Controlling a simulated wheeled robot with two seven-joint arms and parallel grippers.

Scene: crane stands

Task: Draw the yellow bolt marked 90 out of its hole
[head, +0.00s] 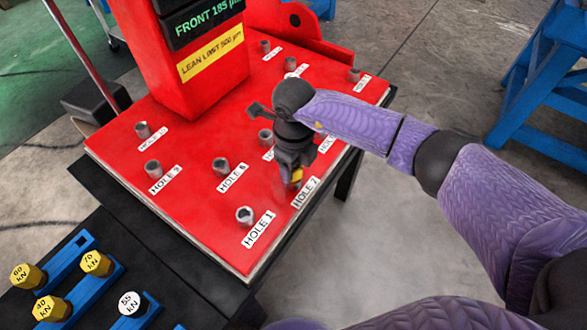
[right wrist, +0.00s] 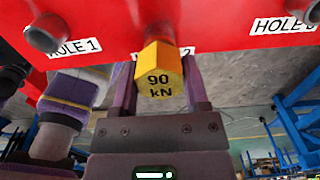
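The yellow hexagonal bolt head marked 90 kN (right wrist: 160,78) sits between the two fingers of my right gripper (right wrist: 160,95) in the right wrist view. The fingers appear to press on both its sides. In the head view a bit of the yellow bolt (head: 297,175) shows beside my right gripper (head: 289,178), near the HOLE 2 label (head: 305,192) on the red plate (head: 215,215). The bolt's shank and its hole are hidden, so I cannot tell how deep it sits. My left gripper is not in view.
A red column (head: 185,80) with black and yellow signs rises from the plate. Several grey sockets, such as the one at HOLE 1 (head: 244,215), stand around it. Yellow bolts (head: 97,263) and a white-headed 55 kN bolt (head: 130,303) sit in blue holders at lower left.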

